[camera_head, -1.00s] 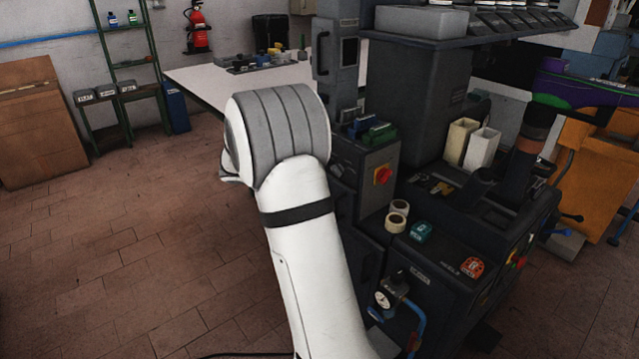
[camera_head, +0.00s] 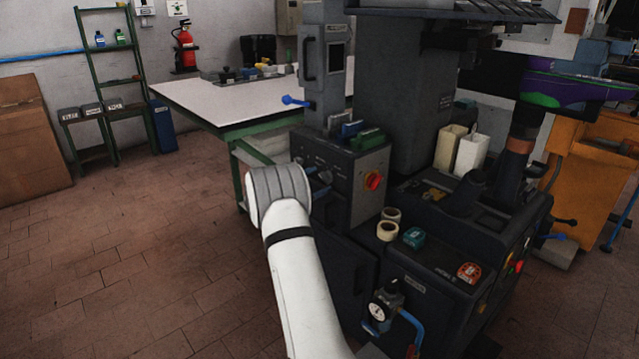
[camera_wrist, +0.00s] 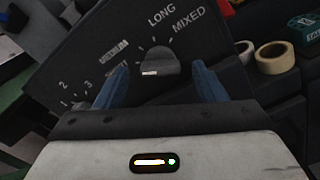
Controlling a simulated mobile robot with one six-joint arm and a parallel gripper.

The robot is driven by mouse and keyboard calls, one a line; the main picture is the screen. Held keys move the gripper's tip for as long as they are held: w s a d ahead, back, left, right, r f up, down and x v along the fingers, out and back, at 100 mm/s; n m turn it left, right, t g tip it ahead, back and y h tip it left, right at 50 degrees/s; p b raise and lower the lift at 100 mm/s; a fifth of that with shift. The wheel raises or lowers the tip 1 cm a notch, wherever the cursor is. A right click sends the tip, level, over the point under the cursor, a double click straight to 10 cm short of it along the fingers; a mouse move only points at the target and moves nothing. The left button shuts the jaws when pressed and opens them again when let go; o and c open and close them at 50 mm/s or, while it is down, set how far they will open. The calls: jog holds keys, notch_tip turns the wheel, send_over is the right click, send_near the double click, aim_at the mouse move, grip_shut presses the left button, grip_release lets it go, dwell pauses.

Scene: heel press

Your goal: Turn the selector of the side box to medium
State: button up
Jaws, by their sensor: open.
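The side box (camera_head: 338,205) stands at the left of the machine in the head view, its dark panel facing left. In the wrist view the panel (camera_wrist: 205,35) fills the middle. The selector (camera_wrist: 157,61) is a dark grey knob with a pale mark on its near edge. Ticks fan around it; LONG and MIXED are legible, two labels at its left are blurred. I cannot tell which tick it points at. My gripper (camera_wrist: 160,70) is open, its blue fingers on either side of the selector. Contact cannot be told. My arm hides much of the gripper in the head view.
A second dial numbered 1, 2, 3 (camera_wrist: 78,104) sits left of the selector. A red rotary switch (camera_head: 373,181) is on the box's right face. Tape rolls (camera_head: 388,230) lie beside the box. A white-topped table (camera_head: 205,98) stands behind; floor at left is clear.

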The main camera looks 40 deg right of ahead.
jog(key=shift+d, duration=0.6)
jog(key=c, duration=1)
